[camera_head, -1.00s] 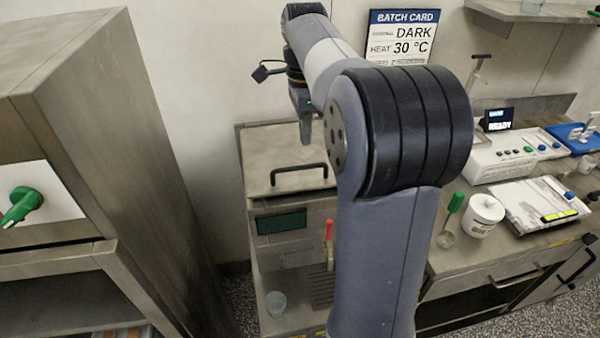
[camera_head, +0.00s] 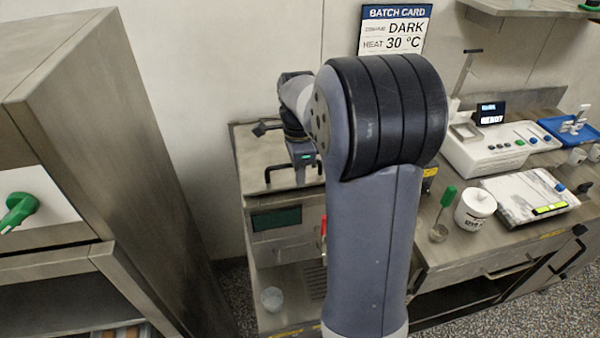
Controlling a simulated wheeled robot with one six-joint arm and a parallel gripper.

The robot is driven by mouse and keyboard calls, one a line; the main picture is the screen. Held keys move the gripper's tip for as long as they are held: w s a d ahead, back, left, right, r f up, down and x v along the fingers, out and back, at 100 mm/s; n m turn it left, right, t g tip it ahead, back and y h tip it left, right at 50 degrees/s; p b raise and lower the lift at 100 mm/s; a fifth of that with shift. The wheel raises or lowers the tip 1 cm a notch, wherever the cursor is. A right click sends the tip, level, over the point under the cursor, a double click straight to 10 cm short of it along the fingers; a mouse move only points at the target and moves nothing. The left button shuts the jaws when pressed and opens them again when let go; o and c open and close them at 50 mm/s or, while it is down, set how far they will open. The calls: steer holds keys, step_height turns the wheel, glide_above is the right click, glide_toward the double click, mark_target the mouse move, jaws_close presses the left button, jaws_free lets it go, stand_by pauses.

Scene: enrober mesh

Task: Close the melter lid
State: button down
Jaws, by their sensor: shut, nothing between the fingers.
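The melter is a steel cabinet with a dark green display (camera_head: 276,219) on its front and a red-handled tap (camera_head: 323,228) below. Its lid (camera_head: 252,150) appears to lie flat on top, with a black bar handle (camera_head: 272,171) along the front edge. My gripper (camera_head: 301,178) is shut and empty, pointing down over the front of the lid at the handle. I cannot tell whether it touches the handle or the lid. My arm hides the lid's right part and some of the melter's front.
A tall steel cabinet (camera_head: 110,150) with a green knob (camera_head: 18,208) stands at left. A clear cup (camera_head: 271,298) sits below the tap. The right counter holds a white pot (camera_head: 474,210), a green-handled tool (camera_head: 446,198), a scale-like device (camera_head: 522,199) and a control box (camera_head: 490,150).

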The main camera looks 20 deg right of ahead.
steer(key=f+b, duration=0.2)
steer(key=f, duration=0.1)
steer(key=shift+s+f, duration=0.2)
steer(key=shift+s+a+f, duration=0.1)
steer(key=shift+s+f, duration=0.15)
steer(key=shift+f, duration=0.05)
steer(key=shift+r+p, duration=0.35)
steer(key=shift+r, duration=0.2)
step_height(320, 180, up, 14)
steer(key=p, duration=0.1)
steer(key=shift+w+p, duration=0.25)
steer(key=shift+p, duration=0.15)
